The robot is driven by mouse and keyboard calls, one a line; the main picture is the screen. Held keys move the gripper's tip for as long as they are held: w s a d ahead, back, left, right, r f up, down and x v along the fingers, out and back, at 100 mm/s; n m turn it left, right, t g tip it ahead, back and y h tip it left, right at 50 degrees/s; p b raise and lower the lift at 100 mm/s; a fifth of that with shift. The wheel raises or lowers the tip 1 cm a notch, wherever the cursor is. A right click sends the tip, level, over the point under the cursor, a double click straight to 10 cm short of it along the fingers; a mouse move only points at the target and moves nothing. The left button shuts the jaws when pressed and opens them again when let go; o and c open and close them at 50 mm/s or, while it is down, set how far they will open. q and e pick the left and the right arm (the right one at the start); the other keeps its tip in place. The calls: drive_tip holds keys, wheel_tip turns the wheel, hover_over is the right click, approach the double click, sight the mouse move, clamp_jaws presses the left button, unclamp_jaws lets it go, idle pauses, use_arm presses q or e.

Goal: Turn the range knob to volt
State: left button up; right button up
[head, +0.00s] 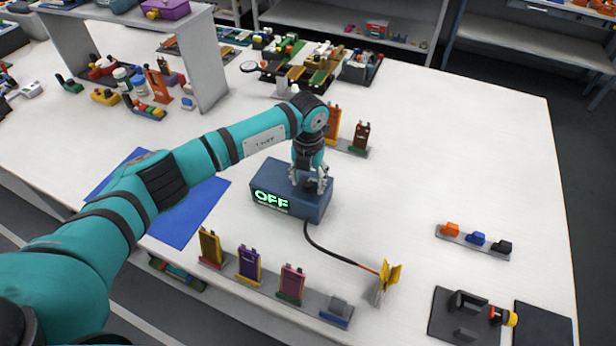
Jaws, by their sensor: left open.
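A blue-grey meter box (316,205) stands on the white table, and its front display (271,199) reads OFF in green. My left gripper (311,187) points down over the top of the box. Its fingers are open around a dark knob on the box's top, which they mostly hide. I cannot tell whether the fingers touch the knob. A black cable (325,250) runs from the box to a yellow clip (388,276) at the right front. My right gripper is not in view.
A rack of upright pouch cells (248,264) stands in front of the box. Orange and brown cells (361,136) stand behind it. A blue mat (190,212) lies left, under my arm. A strip of small blocks (475,239) lies right.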

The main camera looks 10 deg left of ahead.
use_arm(q)
clamp_jaws()
drive_tip(key=shift+f+m+b, duration=0.25)
drive_tip(key=shift+m+b, duration=0.65)
drive_tip(key=shift+b, duration=0.3)
drive_tip(key=m+b, duration=0.3)
drive_tip(key=shift+b, duration=0.3)
drive_tip(key=m+b, duration=0.3)
drive_tip(key=shift+r, duration=0.1)
drive_tip(key=shift+r+m+b, duration=0.1)
drive_tip(key=shift+m+b, duration=0.2)
drive_tip(key=shift+m, duration=0.2)
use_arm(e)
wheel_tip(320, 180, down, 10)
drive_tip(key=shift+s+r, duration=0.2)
use_arm(q)
unclamp_jaws()
